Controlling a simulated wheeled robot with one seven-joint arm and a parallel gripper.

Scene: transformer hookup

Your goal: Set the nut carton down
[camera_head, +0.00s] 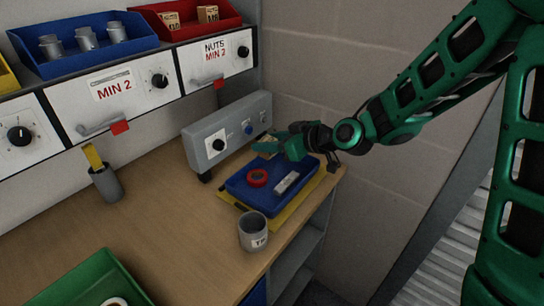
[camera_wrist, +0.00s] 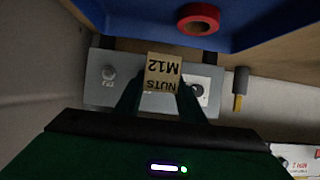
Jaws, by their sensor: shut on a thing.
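My gripper (camera_head: 270,145) is shut on the nut carton, a small tan box marked "NUTS M12" that shows between the fingers in the wrist view (camera_wrist: 163,75). In the head view only a tan bit of the carton (camera_head: 266,147) shows beside the green fingers. The gripper is at the back edge of the blue tray (camera_head: 238,187), in front of the grey control box. The tray holds a red tape roll (camera_head: 257,178) and a pale labelled piece (camera_head: 287,182). I cannot tell whether the carton touches anything beneath it.
The blue tray lies on a yellow sheet (camera_head: 245,205) at the bench's right end. A grey cup (camera_head: 253,232) stands in front, and the grey control box (camera_head: 225,132) stands behind. A green tray (camera_head: 95,280) is at front left. The bench middle (camera_head: 165,215) is clear.

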